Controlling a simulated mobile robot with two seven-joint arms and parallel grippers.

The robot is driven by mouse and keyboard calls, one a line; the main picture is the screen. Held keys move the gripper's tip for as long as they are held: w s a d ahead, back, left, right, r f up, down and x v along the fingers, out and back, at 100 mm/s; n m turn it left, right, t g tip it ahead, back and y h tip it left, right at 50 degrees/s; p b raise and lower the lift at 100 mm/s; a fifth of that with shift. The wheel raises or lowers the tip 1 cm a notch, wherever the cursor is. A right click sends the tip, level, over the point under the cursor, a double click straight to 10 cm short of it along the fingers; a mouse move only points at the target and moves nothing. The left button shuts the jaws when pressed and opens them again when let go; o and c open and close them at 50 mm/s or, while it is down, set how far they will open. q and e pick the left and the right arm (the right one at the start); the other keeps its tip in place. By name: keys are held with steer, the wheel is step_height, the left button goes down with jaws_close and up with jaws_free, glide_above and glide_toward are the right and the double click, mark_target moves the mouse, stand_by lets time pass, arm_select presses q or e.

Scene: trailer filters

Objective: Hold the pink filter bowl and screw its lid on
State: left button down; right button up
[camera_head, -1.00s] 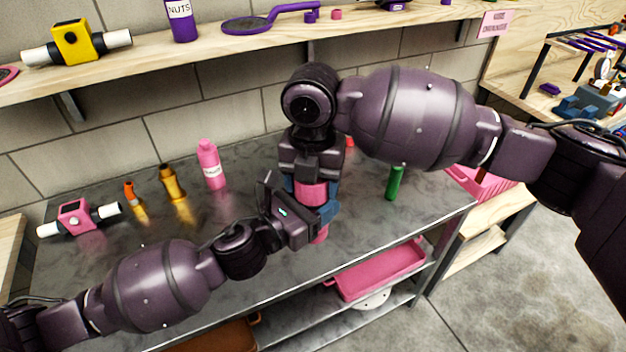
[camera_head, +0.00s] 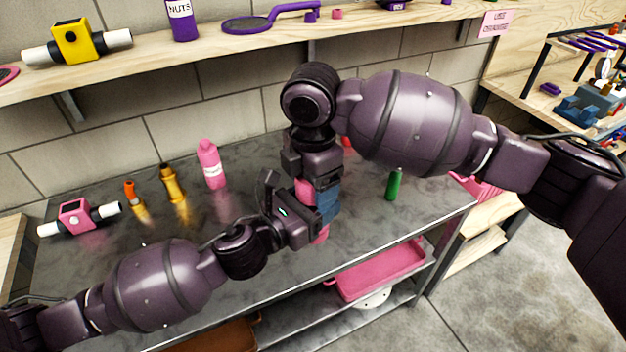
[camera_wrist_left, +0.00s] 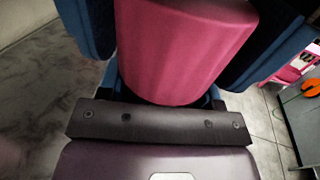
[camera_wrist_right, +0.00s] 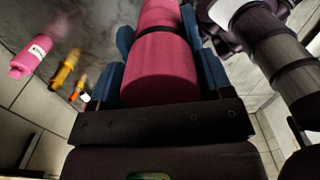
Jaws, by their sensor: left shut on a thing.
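The pink filter bowl (camera_wrist_left: 180,45) stands upright above the workbench, with its lower end showing below my left gripper in the head view (camera_head: 321,234). My left gripper (camera_head: 309,228) is shut on it from the left, blue fingers on both sides. The pink lid (camera_wrist_right: 160,70) is at the top, with a dark ring between it and the pink part beyond in the right wrist view. My right gripper (camera_head: 318,195) points down from above with its blue fingers on either side of the lid. I cannot tell whether they press on it. The lid-bowl seam is hidden in the head view.
A pink bottle (camera_head: 211,165), golden bottle (camera_head: 172,184), orange-topped bottle (camera_head: 134,196) and pink filter housing (camera_head: 76,214) stand on the workbench (camera_head: 110,262) at left. A green bottle (camera_head: 394,184) stands at right. A wooden shelf (camera_head: 150,52) runs behind; a pink tray (camera_head: 378,273) sits below.

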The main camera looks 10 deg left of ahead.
steer(key=o, duration=0.3)
steer(key=shift+r, duration=0.1)
steer(key=shift+r, duration=2.15)
steer(key=shift+c, duration=0.4)
steer(key=shift+r+n, duration=0.3)
steer(key=shift+r, duration=0.15)
steer(key=shift+r+n, duration=1.2)
steer(key=shift+r, duration=0.05)
steer(key=shift+f, duration=0.1)
